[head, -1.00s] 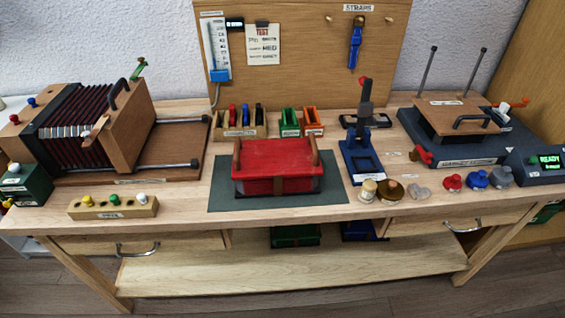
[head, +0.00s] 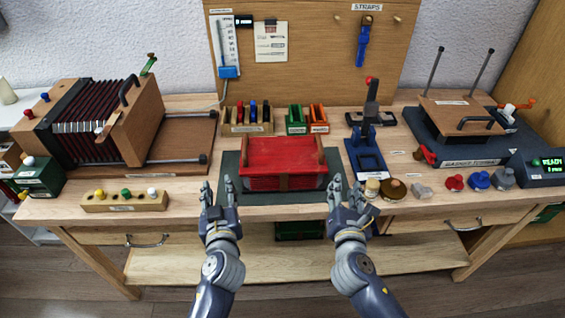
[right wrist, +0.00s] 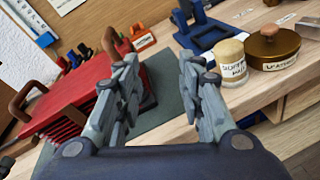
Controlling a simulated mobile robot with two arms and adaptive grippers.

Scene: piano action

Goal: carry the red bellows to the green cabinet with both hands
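The red bellows (head: 284,160), a red box with pleated sides and a wooden handle at each end, rests on a dark mat (head: 232,188) at the table's middle. It also shows at the left of the right wrist view (right wrist: 62,100). My left gripper (head: 218,190) is open and empty in front of its left end. My right gripper (head: 347,195) is open and empty in front of its right end; its spread fingers (right wrist: 158,75) show in the right wrist view, apart from the bellows. I cannot tell which green thing is the cabinet; a green box (head: 299,230) stands on the lower shelf.
A pleated wooden instrument (head: 90,125) stands at left, with a green box (head: 40,178) beside it. A blue stand (head: 367,155), a cream jar (head: 371,189) and a brown round tin (head: 393,190) are right of the bellows. A press (head: 460,115) stands farther right.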

